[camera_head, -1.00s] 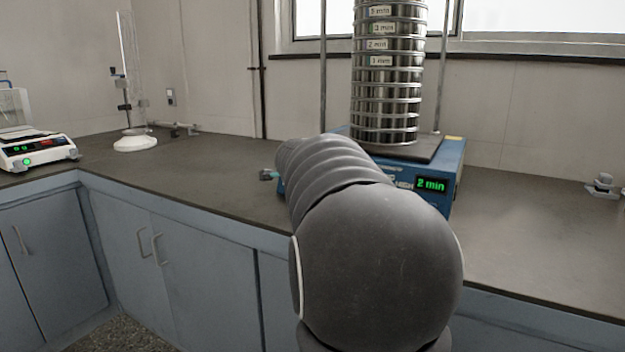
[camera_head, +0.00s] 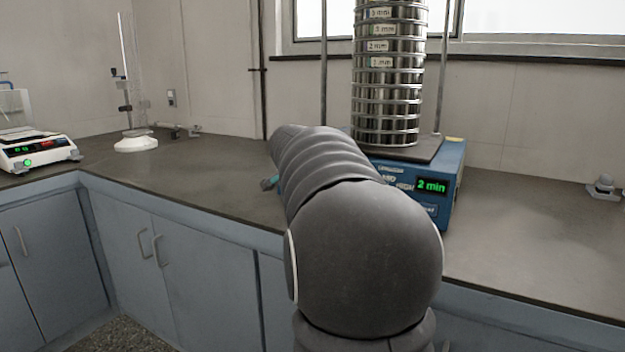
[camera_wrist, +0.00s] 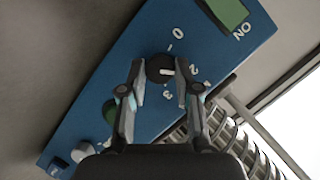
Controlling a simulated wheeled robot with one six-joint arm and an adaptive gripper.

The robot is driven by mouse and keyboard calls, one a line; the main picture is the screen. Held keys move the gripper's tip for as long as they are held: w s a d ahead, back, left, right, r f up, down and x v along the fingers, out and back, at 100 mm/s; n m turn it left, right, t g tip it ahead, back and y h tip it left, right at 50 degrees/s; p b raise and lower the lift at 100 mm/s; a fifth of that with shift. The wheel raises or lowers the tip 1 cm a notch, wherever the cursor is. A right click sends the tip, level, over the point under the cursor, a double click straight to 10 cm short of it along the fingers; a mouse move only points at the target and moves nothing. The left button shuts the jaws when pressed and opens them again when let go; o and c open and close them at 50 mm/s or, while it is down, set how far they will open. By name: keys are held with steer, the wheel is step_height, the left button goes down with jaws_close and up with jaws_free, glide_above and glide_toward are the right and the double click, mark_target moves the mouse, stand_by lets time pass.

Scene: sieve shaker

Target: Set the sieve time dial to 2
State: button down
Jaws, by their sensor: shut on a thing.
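The sieve shaker is a blue box (camera_head: 450,205) with a tall stack of steel sieves (camera_head: 388,90) on top. Its green display (camera_head: 431,186) reads "2 min". In the wrist view the time dial (camera_wrist: 157,62) is a black round knob with a white pointer mark. The mark points right, toward the printed 2; 0 and 3 are printed around it. My gripper (camera_wrist: 161,70) is shut on the dial, one finger on each side. In the head view my arm hides the dial and gripper.
A darker green knob (camera_wrist: 110,111) and a light knob (camera_wrist: 82,151) sit on the same blue panel. A white balance-like device (camera_head: 38,148) and a stand with a glass tube (camera_head: 135,143) are at the left. The counter (camera_head: 530,250) right of the shaker is mostly clear.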

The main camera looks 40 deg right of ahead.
steer(key=c, duration=0.8)
jaws_free()
steer(key=v, duration=1.2)
